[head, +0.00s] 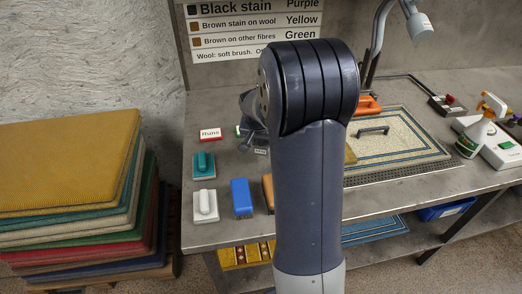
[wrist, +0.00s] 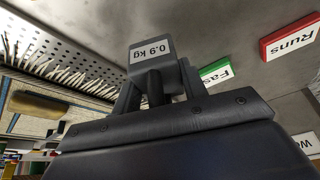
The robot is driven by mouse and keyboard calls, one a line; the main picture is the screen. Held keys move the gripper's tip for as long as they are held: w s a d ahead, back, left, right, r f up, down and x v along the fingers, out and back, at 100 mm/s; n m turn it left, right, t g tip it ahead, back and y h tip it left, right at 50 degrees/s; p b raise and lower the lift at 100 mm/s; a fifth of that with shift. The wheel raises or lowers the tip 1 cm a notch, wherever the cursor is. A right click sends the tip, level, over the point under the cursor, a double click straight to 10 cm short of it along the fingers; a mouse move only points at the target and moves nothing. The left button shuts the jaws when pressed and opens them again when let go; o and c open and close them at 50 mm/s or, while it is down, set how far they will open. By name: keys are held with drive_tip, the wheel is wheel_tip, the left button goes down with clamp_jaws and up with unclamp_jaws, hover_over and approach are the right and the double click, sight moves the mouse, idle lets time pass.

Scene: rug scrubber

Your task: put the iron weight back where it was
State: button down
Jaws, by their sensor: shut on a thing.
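The iron weight (wrist: 152,52) is a dark block with a "0.9 kg" label, seen close up in the wrist view. My gripper (wrist: 156,82) is shut on it, with a finger on each side. Its underside is hidden, so I cannot tell whether it touches the bench. In the head view my arm hides most of my gripper and the weight, which are over the bench left of the rug. The weight's former place is not marked in these frames.
A red "Runs" card (head: 210,134) and a green card (wrist: 215,72) lie on the bench (head: 215,233). Brushes, including a teal one (head: 203,165), a white one (head: 205,206) and a blue block (head: 241,198), stand in front. A rug (head: 415,150) lies on a perforated grate to the right.

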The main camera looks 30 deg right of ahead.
sight(263, 149)
drive_tip(key=shift+f, duration=1.85)
drive_tip(key=shift+f, duration=0.2)
drive_tip(key=c, duration=0.8)
unclamp_jaws()
drive_tip(key=shift+r, duration=0.1)
drive_tip(key=shift+r, duration=0.25)
drive_tip(key=v, duration=1.1)
drive_tip(key=shift+s+a+r, duration=0.15)
drive_tip(key=shift+r, duration=0.15)
